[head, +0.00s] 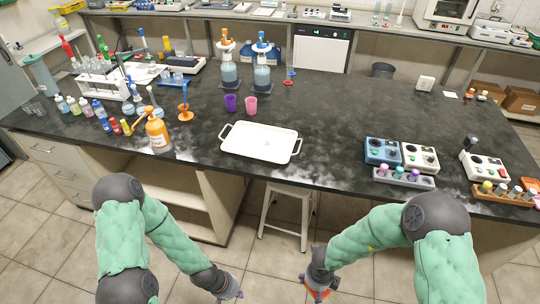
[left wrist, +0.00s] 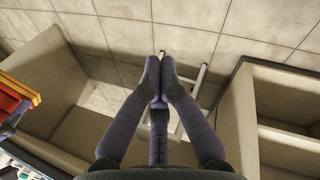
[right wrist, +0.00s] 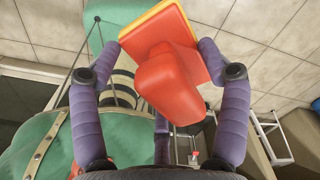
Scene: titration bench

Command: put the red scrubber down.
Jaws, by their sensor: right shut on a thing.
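The red scrubber (right wrist: 170,80) has a red block-like grip on a red plate with a yellow edge. In the right wrist view my right gripper (right wrist: 160,52) has its fingers on either side of it and is shut on it. In the head view, orange-red shows low at my right gripper (head: 318,288), in front of the bench and below its top. My left gripper (head: 232,292) is also low in front of the bench. In the left wrist view its fingertips (left wrist: 160,62) meet, with nothing seen between them.
The black bench top (head: 330,140) holds a white tray (head: 262,142) near its front edge. An orange bottle (head: 157,132) stands left of the tray. Instrument boxes (head: 383,151) stand at the right. Bare bench lies between tray and boxes. A white stool (head: 287,215) stands below.

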